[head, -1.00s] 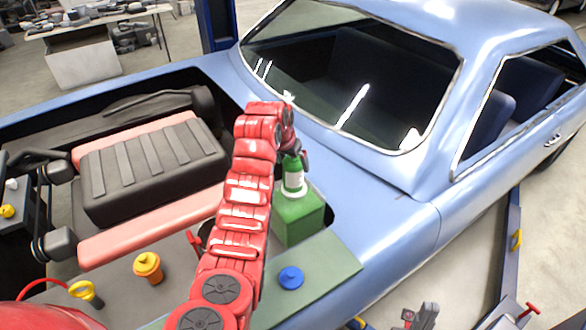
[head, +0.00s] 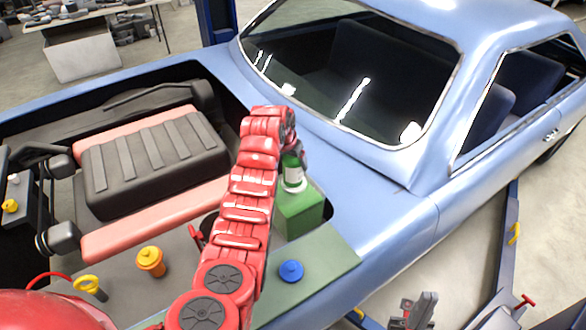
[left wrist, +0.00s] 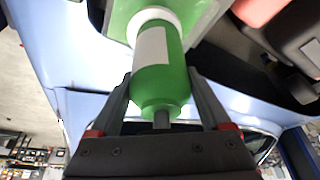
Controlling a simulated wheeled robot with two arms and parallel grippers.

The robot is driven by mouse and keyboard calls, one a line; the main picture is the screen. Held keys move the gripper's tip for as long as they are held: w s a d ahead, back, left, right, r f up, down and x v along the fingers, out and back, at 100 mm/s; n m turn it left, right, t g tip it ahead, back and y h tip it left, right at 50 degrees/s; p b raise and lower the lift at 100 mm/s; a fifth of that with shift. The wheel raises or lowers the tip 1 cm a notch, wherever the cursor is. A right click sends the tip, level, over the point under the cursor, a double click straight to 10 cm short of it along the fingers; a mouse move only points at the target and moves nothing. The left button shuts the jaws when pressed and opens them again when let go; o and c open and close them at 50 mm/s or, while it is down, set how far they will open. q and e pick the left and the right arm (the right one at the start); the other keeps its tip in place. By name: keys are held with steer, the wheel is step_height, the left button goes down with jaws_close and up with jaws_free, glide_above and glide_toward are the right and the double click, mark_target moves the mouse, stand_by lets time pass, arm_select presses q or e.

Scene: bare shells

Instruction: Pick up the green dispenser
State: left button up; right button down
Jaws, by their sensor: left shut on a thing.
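The green dispenser (head: 293,172) has a white label and stands upright at the green block (head: 300,218); I cannot tell whether its base touches the block. My left gripper (head: 290,150) reaches it from above, and the arm hides part of the dispenser in the head view. In the left wrist view the dispenser (left wrist: 158,75) lies between the two grey fingers of the left gripper (left wrist: 162,90), which is shut on it. My right gripper (head: 418,312) is at the bottom edge of the head view, partly cut off; its opening is unclear.
The blue car body (head: 370,200) surrounds the engine bay. A blue cap (head: 291,271) lies on the near grey-green ledge, with an orange cap (head: 150,261) and a yellow-handled dipstick (head: 88,286) to the left. A dark ribbed engine cover (head: 150,160) fills the bay's middle.

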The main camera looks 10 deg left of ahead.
arm_select(q)
jaws_close()
